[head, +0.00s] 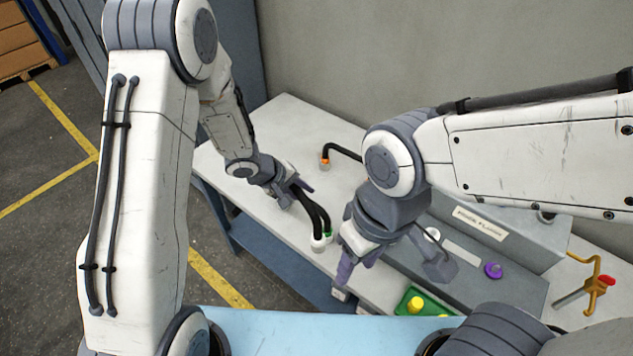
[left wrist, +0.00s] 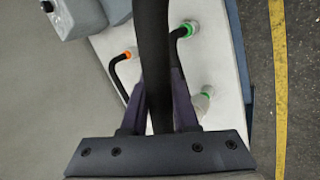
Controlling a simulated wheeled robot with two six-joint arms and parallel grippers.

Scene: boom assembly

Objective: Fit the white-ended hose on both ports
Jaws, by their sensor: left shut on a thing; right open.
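A black hose (head: 311,205) with white ends and green rings is held in my left gripper (head: 285,190), which is shut on it above the bench. Its two ends (head: 321,242) hang close together in the head view; in the left wrist view one white end (left wrist: 191,27) is at the top and the other (left wrist: 202,103) is lower right. My right gripper (head: 395,268) is open and empty, over the front of the grey unit (head: 470,285). A white port (head: 432,234) and a purple port (head: 493,270) show on this unit; my right arm partly hides it.
Another black hose with an orange ring (head: 325,160) lies at the back of the bench (head: 285,120), also in the left wrist view (left wrist: 118,75). A green tray (head: 402,303) with yellow pieces is at the front. An orange bracket with a red knob (head: 605,281) stands right.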

